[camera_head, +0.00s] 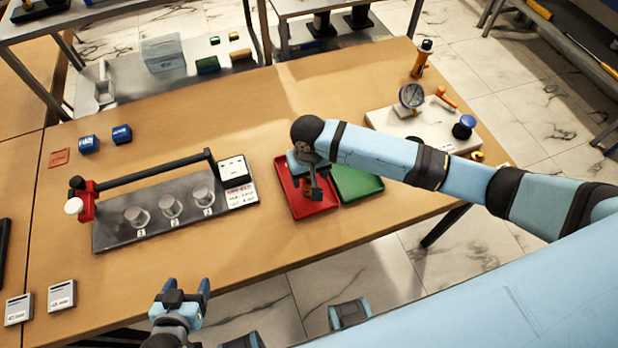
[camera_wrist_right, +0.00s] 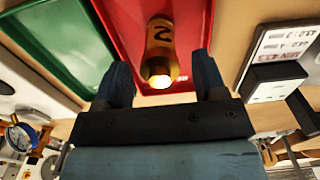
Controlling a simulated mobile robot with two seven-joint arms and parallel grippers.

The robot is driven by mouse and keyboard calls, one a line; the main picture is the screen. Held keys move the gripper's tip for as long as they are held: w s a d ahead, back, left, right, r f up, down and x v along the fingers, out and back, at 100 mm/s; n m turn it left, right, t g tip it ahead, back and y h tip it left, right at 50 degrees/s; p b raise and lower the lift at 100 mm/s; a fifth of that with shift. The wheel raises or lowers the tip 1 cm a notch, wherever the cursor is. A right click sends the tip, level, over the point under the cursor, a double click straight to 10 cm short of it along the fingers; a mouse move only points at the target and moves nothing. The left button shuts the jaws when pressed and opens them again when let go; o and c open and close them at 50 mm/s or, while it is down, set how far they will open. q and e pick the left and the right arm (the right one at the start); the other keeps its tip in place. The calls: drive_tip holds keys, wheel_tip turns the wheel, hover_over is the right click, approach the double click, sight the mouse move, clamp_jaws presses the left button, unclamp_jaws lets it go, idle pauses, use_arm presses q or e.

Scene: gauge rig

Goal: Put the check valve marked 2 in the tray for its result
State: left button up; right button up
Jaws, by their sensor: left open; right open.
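The brass check valve marked 2 (camera_wrist_right: 160,45) is in the red tray (camera_head: 284,181), its dark "2" facing the right wrist camera. My right gripper (camera_head: 311,184) is over the red tray. Its fingers (camera_wrist_right: 163,78) are open, one on either side of the valve's near end, with a gap to each. In the head view the gripper mostly hides the valve. The green tray (camera_head: 358,184) stands beside the red one and looks empty. My left gripper (camera_head: 184,287) is open and empty at the table's front edge.
The dark test rig (camera_head: 112,234) with several clear cups and a red-ended bar lies left of the trays; a white panel (camera_head: 232,170) is at its right end. A gauge unit (camera_head: 412,96) stands at right. Blue boxes (camera_head: 89,144) sit at far left.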

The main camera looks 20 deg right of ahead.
use_arm(q)
drive_tip(key=shift+r, duration=0.25)
use_arm(e)
wheel_tip(320, 180, up, 9)
drive_tip(key=shift+a+r, duration=0.1)
drive_tip(key=shift+r, duration=0.1)
drive_tip(key=s+a+f+t+y, duration=0.1)
drive_tip(key=s+f, duration=0.1)
drive_tip(key=f, duration=0.1)
drive_tip(key=s+a+f+n+t+y, duration=0.1)
drive_tip(key=s+a+f+t+y, duration=0.1)
drive_tip(key=f, duration=0.1)
drive_tip(key=s+a+f+t+y, duration=0.1)
drive_tip(key=s+f+t+y, duration=0.1)
drive_tip(key=s+f, duration=0.1)
drive_tip(key=shift+a, duration=0.25)
drive_tip(key=s+d+f+t, duration=0.2)
drive_tip(key=s, duration=0.1)
drive_tip(key=shift+s+d+n+t, duration=0.15)
drive_tip(key=shift+d+n+t, duration=0.15)
drive_tip(key=shift+d, duration=0.1)
drive_tip(key=s+d+t, duration=0.1)
drive_tip(key=s+d, duration=0.1)
drive_tip(key=s+d+t+h, duration=0.1)
drive_tip(key=s+d, duration=0.1)
drive_tip(key=s+d+f+n+t, duration=0.1)
drive_tip(key=s+d, duration=0.2)
drive_tip(key=shift+s+f+h, duration=0.1)
drive_tip(key=shift+h, duration=0.2)
